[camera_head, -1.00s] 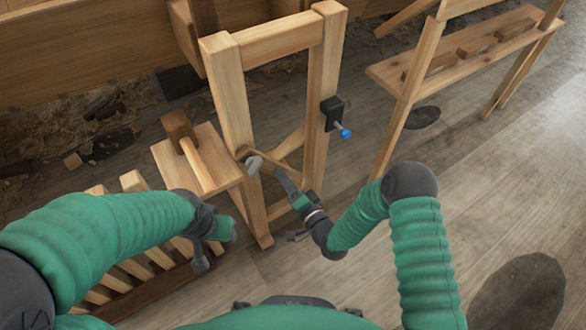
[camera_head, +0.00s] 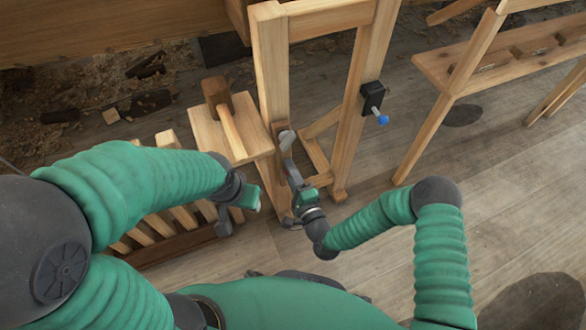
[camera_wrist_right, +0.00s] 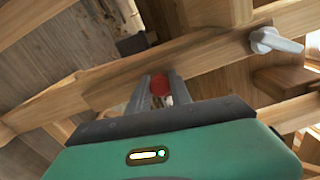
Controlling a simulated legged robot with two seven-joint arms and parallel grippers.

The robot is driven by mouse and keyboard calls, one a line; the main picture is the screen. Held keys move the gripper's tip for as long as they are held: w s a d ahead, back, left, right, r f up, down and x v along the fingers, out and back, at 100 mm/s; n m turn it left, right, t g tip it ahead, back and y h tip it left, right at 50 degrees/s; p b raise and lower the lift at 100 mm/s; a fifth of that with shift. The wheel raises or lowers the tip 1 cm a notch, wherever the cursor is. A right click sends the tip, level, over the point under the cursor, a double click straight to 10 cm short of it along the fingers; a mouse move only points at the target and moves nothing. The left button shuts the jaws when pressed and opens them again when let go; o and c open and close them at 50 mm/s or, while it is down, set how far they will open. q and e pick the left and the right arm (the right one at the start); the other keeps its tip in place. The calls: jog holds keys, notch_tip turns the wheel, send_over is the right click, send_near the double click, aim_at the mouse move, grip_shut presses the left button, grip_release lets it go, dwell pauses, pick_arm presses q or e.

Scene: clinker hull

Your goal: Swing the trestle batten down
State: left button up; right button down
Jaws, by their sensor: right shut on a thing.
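The wooden trestle (camera_head: 268,70) stands upright ahead, with two posts and a top rail. The batten (camera_head: 279,170) appears as a narrow strip running steeply down along the left post, below a grey handle (camera_head: 287,140). In the right wrist view the batten (camera_wrist_right: 205,58) crosses the picture diagonally, with the grey handle (camera_wrist_right: 275,42) near its right end. My right gripper (camera_head: 292,176) is low beside the left post. Its fingers (camera_wrist_right: 160,90) are shut around a red round knob (camera_wrist_right: 159,85) at the batten. My left gripper (camera_head: 252,197) hangs left of the trestle; its jaws are unclear.
A small stand with a wooden mallet (camera_head: 217,97) is left of the trestle, above a slatted rack (camera_head: 165,225). A black clamp with a blue tip (camera_head: 373,98) sits on the right post. A shelf (camera_head: 500,62) stands at right. The floor (camera_head: 500,190) at right is clear.

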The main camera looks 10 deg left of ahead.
jog(key=shift+s+f, duration=0.15)
jog(key=shift+f, duration=0.2)
jog(key=c, duration=1.5)
grip_release()
jog(key=o, duration=0.3)
jog(key=shift+o, duration=0.2)
jog(key=shift+r, duration=0.15)
jog(key=shift+d, duration=0.1)
jog(key=p+v, duration=0.5)
jog(key=v, duration=1.1)
jog(key=shift+s+d, duration=0.2)
jog(key=shift+s, duration=0.1)
